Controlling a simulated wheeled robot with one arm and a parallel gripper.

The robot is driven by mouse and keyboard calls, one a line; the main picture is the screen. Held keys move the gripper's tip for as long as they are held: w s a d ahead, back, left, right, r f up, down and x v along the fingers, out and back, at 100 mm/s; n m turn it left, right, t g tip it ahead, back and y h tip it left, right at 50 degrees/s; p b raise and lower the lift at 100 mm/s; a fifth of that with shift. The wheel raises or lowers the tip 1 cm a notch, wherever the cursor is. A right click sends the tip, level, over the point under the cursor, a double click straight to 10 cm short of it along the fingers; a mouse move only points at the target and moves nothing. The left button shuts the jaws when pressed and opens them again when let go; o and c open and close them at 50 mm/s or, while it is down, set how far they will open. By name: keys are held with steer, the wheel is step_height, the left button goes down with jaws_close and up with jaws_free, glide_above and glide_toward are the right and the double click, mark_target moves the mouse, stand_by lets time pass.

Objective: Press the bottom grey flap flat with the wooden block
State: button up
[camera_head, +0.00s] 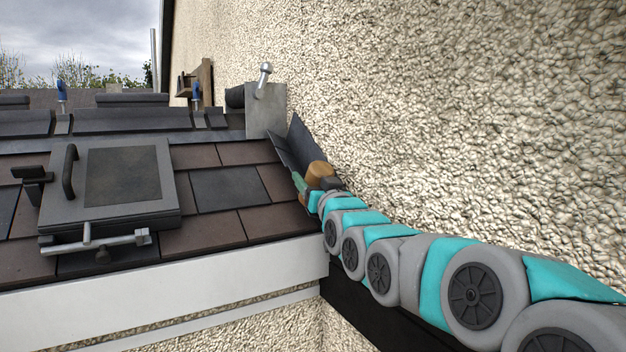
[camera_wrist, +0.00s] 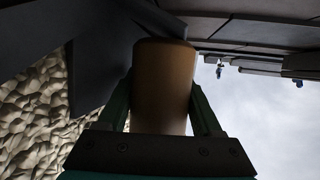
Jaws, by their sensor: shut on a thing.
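My gripper (camera_head: 308,190) is at the roof's lower right edge, beside the pebbledash wall. It is shut on the wooden block (camera_head: 319,170), a light brown rounded piece. In the wrist view the block (camera_wrist: 163,88) stands between my two green fingers. Dark grey flaps (camera_head: 305,142) run along the joint of roof and wall, some leaning out at an angle. The lowest one is largely hidden behind the block and my gripper. In the wrist view a dark grey flap (camera_wrist: 98,65) shows beside the block's far end; I cannot tell whether they touch.
Brown and dark roof tiles (camera_head: 215,232) lie left of my gripper. A grey hatch with a black handle (camera_head: 108,190) sits on them. A grey upright block with a metal knob (camera_head: 265,108) stands above the flaps. The rough wall (camera_head: 450,110) closes off the right side.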

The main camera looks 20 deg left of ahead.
mark_target(323, 168)
steer(key=shift+w+a+f, duration=0.3)
steer(key=shift+a+f, duration=0.05)
steer(key=shift+f, duration=0.35)
steer(key=shift+w+a+f, duration=0.3)
steer(key=shift+f, duration=0.35)
steer(key=shift+r, duration=0.15)
steer(key=shift+s+d+r+p, duration=0.2)
steer(key=shift+s+d+r, duration=0.35)
steer(key=shift+r, duration=0.55)
steer(key=shift+s+d+r+p, duration=0.2)
steer(key=shift+s+d+r, duration=0.3)
steer(key=shift+r, duration=0.55)
steer(key=shift+s+d+r+p, duration=0.2)
steer(key=shift+s+d+r, duration=0.35)
steer(key=shift+r, duration=0.55)
steer(key=shift+w+d, duration=0.1)
steer(key=shift+w, duration=0.05)
